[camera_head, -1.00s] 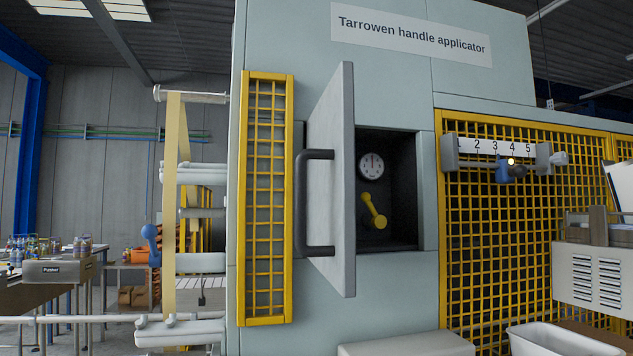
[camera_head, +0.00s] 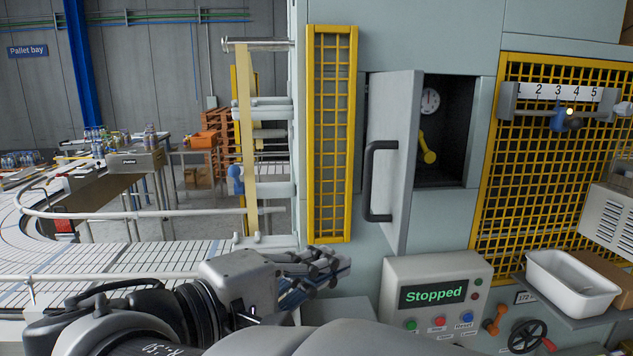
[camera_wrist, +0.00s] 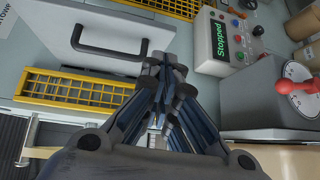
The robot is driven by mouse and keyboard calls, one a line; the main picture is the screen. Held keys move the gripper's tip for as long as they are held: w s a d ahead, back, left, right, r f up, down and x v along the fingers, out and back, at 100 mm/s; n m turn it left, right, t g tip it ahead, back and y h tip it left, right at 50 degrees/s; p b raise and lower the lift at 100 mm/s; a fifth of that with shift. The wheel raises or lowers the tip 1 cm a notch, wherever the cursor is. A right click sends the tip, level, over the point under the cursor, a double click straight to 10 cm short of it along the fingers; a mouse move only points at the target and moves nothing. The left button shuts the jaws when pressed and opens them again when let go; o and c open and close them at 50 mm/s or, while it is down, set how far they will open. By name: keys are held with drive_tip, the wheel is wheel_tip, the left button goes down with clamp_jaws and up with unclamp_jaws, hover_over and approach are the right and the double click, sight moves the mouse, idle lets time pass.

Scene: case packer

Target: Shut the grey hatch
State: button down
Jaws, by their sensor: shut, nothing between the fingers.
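The grey hatch (camera_head: 402,110) stands open, swung out from the dark recess (camera_head: 452,165) in the machine's front. Its black bar handle (camera_head: 371,182) faces left. Inside the recess are a round dial (camera_head: 430,101) and a yellow lever (camera_head: 427,150). My gripper (camera_head: 340,262) is below and left of the hatch, apart from it in the head view. In the wrist view the handle (camera_wrist: 106,52) lies beyond and left of my gripper (camera_wrist: 166,68), whose fingers are together and empty. I cannot tell the exact gap between fingertips and handle.
A control box (camera_head: 437,300) reading "Stopped" sits right of my gripper, below the hatch. A yellow mesh guard (camera_head: 330,140) stands left of the hatch. A white bin (camera_head: 571,285) is at the right. A conveyor (camera_head: 130,265) runs at the left.

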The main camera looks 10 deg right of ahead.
drive_tip(key=a+r+t, duration=0.2)
drive_tip(key=a+r, duration=0.2)
drive_tip(key=p, duration=0.3)
approach(394, 206)
drive_tip(key=shift+h, duration=0.3)
drive_tip(key=x, duration=0.4)
drive_tip(key=shift+w+r, duration=0.1)
drive_tip(key=shift+w, duration=0.25)
drive_tip(key=shift+d+b, duration=0.15)
drive_tip(key=shift+b, duration=0.25)
